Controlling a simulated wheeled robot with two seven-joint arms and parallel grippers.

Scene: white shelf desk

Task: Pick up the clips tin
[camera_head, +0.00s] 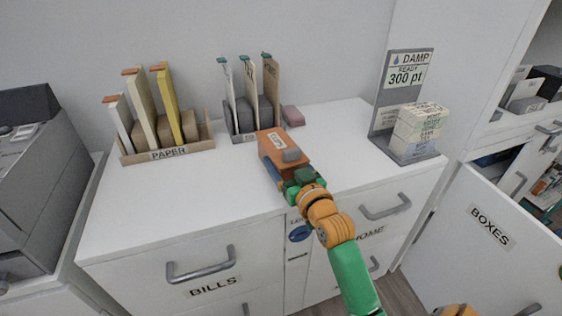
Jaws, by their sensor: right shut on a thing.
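The clips tin is an orange box (277,137) with a pale label on top, at the middle of the white desk top. My right gripper (292,165) reaches it from the front, with its green and orange arm coming up from the lower right. The gripper is shut on the tin at its near end. The fingers and the tin's near part are partly hidden by the gripper body. I cannot tell whether the tin touches the desk. My left gripper is not in view.
A PAPER rack (168,154) stands at the back left, and a second file rack (245,138) stands just behind the tin. A DAMP stand (385,118) with stacked boxes (418,128) is at right. The front left desk top is clear.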

